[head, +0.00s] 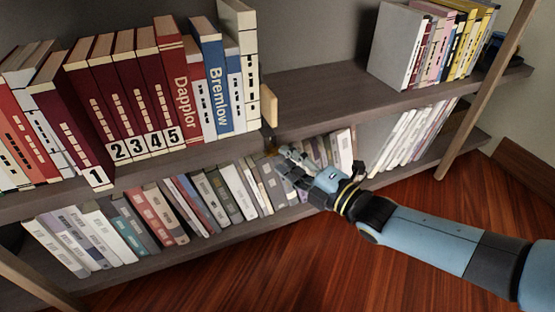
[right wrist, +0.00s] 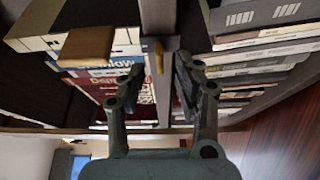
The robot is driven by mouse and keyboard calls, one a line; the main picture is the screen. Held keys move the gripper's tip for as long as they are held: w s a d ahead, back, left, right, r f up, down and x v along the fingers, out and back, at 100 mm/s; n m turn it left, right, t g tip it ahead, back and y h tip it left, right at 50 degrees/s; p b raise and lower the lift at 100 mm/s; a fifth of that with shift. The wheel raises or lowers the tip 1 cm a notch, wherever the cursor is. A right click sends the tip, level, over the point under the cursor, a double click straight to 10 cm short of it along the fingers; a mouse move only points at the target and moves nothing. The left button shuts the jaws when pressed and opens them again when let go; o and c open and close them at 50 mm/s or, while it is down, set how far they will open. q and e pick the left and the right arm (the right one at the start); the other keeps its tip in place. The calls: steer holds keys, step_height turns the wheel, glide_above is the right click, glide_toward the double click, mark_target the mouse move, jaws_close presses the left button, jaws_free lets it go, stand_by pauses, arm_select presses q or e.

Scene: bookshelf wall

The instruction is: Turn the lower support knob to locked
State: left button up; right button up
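A small yellow-brown knob (right wrist: 159,57) shows in the right wrist view on the edge of the shelf board, appearing between my fingertips. In the head view a small golden patch, probably this knob (head: 270,151), shows just beyond my fingertips, under the upper shelf's front edge. Its setting cannot be read. My right gripper (head: 287,160) reaches in from the right; its fingers are apart and empty in the right wrist view (right wrist: 159,75). I cannot tell whether it touches the knob. My left gripper is not in view.
The upper shelf (head: 315,95) holds a row of books, numbered volumes (head: 110,90) among them, ending at a wooden block (head: 269,105) above my gripper. Lower-shelf books (head: 235,190) stand close behind my fingers. A wooden upright (head: 490,85) is at right.

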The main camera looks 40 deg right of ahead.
mark_target(278, 154)
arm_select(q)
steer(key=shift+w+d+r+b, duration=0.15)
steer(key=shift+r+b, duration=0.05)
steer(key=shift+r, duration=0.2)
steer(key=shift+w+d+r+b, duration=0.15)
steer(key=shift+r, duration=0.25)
arm_select(e)
steer(key=shift+w+a, duration=0.15)
steer(key=shift+w, duration=0.7)
steer(key=shift+w+a, duration=0.1)
steer(key=shift+w, duration=0.7)
steer(key=shift+c, duration=0.3)
jaws_close()
